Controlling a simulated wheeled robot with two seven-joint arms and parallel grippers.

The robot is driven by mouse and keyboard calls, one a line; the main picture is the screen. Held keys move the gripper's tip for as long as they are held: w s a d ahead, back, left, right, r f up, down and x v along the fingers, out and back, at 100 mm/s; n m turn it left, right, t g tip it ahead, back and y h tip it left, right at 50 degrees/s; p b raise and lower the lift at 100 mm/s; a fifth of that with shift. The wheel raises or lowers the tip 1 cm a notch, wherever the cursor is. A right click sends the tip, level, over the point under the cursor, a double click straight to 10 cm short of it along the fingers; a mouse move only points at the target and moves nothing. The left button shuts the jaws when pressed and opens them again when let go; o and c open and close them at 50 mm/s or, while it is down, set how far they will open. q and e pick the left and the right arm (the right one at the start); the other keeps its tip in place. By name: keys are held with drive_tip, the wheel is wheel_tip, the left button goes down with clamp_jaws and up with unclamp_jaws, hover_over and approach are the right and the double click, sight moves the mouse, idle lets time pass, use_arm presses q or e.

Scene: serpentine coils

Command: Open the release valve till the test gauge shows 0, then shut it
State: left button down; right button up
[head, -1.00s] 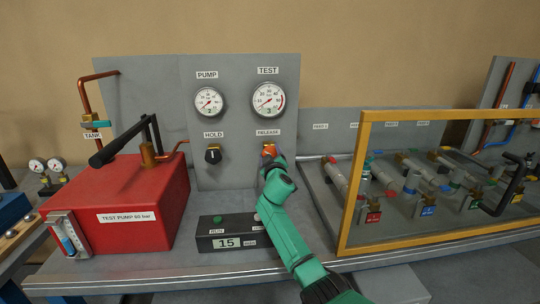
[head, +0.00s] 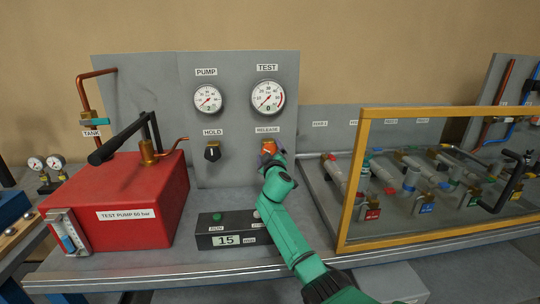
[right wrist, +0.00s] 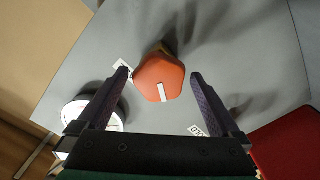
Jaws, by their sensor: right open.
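The orange release valve knob (head: 269,146) is on the grey panel under the RELEASE label. In the right wrist view the knob (right wrist: 160,78) has a white mark line on its face, tilted slightly off the picture's vertical. My right gripper (right wrist: 160,86) is open, its two dark fingers on either side of the knob with gaps showing. In the head view my right gripper (head: 268,156) partly covers the knob. The test gauge (head: 267,97) has its needle at the lower left and its small readout appears to show 0. My left gripper is not in view.
The pump gauge (head: 208,99) and black hold knob (head: 212,151) are left of the release valve. A red test pump (head: 140,197) stands at left. A black box reading 15 (head: 226,240) is in front. A yellow-framed clear guard (head: 350,190) stands close right of my arm.

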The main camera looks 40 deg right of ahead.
drive_tip(key=v, duration=1.4)
drive_tip(key=shift+s+b, duration=0.25)
drive_tip(key=shift+b, duration=0.1)
drive_tip(key=shift+a, duration=0.15)
idle(1.5)
